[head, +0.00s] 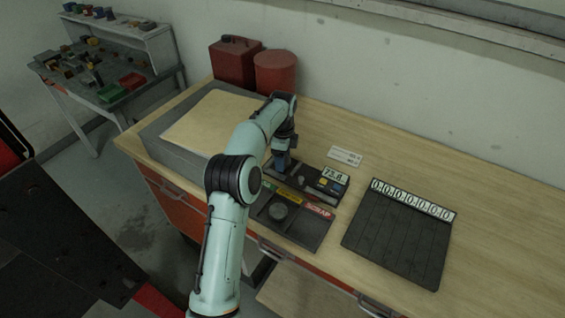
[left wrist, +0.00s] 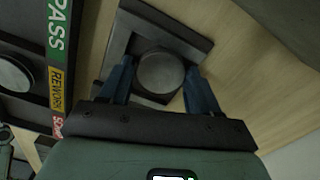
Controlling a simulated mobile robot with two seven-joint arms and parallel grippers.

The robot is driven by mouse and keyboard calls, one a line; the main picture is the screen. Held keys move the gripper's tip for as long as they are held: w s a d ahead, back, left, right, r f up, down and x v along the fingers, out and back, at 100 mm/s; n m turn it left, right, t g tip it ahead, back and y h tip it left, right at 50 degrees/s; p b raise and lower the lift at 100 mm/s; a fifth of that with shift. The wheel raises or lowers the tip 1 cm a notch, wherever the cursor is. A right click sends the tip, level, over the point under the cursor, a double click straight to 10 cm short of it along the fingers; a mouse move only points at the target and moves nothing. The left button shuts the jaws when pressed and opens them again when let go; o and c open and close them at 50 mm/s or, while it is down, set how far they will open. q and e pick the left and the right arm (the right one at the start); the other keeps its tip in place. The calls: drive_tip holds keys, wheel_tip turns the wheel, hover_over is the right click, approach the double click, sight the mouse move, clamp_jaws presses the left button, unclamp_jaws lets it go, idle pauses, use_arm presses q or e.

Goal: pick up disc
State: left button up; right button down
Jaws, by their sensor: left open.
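A round grey disc (left wrist: 160,72) sits on a dark square plate (left wrist: 120,42) in the left wrist view. My left gripper (left wrist: 160,84) is open, with one blue finger on each side of the disc. I cannot tell whether the fingers touch it. In the head view my left gripper (head: 282,162) points down over the left end of the dark gauge unit (head: 309,184), and it hides the disc there. A second grey disc (head: 278,211) lies in the dark sorting tray (head: 313,232); it also shows at the left edge of the left wrist view (left wrist: 14,75). My right gripper is not in view.
The gauge display (head: 334,175) reads about 75.8. A black slotted rack (head: 394,240) with white number labels lies to the right. The bench's right side is clear.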

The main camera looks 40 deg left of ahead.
use_arm(q)
drive_tip(key=shift+w, duration=0.15)
drive_tip(key=c, duration=0.9)
drive_tip(key=shift+c, duration=0.3)
drive_tip(key=shift+r, duration=0.15)
